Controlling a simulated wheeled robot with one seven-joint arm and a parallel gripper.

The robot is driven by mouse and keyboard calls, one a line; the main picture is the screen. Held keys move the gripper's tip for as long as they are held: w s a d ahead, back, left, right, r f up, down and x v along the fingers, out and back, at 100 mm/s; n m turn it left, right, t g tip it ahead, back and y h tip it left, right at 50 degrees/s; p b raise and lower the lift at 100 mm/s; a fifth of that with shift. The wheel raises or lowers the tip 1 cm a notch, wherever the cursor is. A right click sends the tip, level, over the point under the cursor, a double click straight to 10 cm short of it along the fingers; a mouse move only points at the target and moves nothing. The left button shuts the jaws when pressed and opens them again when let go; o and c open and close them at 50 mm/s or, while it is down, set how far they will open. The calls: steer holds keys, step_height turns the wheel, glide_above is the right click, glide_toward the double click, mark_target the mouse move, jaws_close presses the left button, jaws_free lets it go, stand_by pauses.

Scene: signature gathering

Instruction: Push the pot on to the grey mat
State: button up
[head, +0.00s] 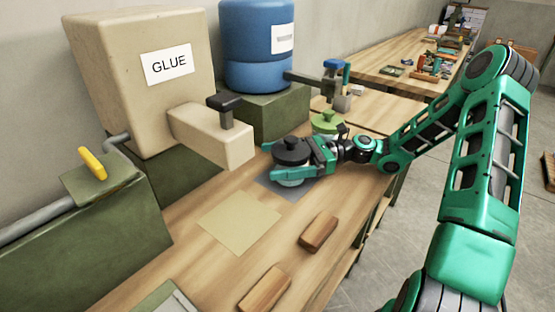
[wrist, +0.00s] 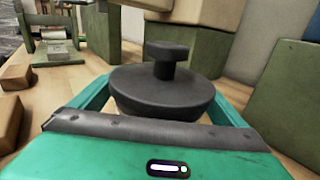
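The pot (head: 291,153) has a wide dark lid with a knob and a pale body beneath. It stands upright at the far part of the bench, over or beside the grey mat (head: 268,184). The pot and my gripper cover much of the mat, so I cannot tell how far the base lies on it. My green gripper (head: 280,159) is low, with its fingers spread on both sides of the pot. In the wrist view the dark lid (wrist: 162,90) fills the space between the fingers. The lid hides whether they press on the pot.
A tan mat (head: 240,221) lies nearer. Two wooden blocks (head: 318,232) (head: 265,290) lie near the bench's right edge. The beige GLUE dispenser (head: 135,95) overhangs from the left. A blue tank (head: 255,45) and a green lidded item (head: 326,122) are behind the pot.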

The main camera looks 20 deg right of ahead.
steer(key=d, duration=1)
steer(key=shift+s+d, duration=0.25)
steer(key=shift+d, duration=0.1)
steer(key=a, duration=1)
steer(key=shift+w+a, duration=0.2)
steer(key=shift+a, duration=0.2)
steer(key=shift+d, duration=0.1)
